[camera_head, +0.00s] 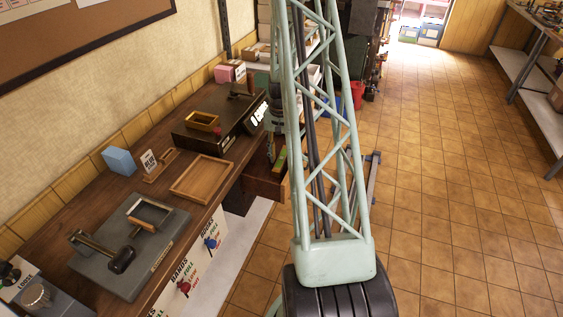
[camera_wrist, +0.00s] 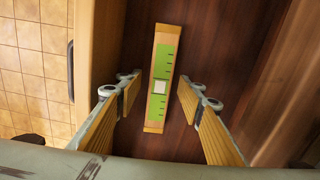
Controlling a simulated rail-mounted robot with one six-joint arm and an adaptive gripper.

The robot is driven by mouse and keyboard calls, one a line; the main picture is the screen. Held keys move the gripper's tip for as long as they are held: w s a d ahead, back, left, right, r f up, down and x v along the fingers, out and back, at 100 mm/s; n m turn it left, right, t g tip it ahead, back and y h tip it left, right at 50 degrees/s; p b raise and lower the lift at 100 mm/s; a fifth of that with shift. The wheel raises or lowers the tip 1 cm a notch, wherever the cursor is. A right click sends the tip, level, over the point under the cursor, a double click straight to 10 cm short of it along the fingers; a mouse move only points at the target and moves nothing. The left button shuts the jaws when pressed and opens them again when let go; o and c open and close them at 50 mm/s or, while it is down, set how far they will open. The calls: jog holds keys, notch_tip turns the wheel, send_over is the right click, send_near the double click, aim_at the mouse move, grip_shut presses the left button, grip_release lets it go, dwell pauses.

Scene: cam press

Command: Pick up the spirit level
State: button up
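The spirit level (camera_wrist: 162,68) is a narrow wooden bar with a green face, dark tick marks and a pale square in the middle. In the wrist view it lies on a dark brown wooden surface, close to upright in the picture. My gripper (camera_wrist: 160,90) is open, with one finger on each side of the level and a visible gap to both. Nothing is held. How far the fingertips are above the surface I cannot tell. In the head view a green strip (camera_head: 281,161), seemingly the level, shows at an open drawer, partly hidden by my arm.
Wooden walls flank the level in the wrist view, like drawer sides. In the head view, the workbench holds a cam press (camera_head: 142,235), a wooden tray (camera_head: 187,194), a blue cube (camera_head: 119,160) and a dark box (camera_head: 203,136). Tiled floor (camera_head: 455,170) is free on the right.

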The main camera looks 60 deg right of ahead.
jog(key=shift+c, duration=0.6)
jog(key=c, duration=0.9)
jog(key=shift+r, duration=0.2)
jog(key=shift+r+p, duration=0.7)
jog(key=shift+r, duration=4.15)
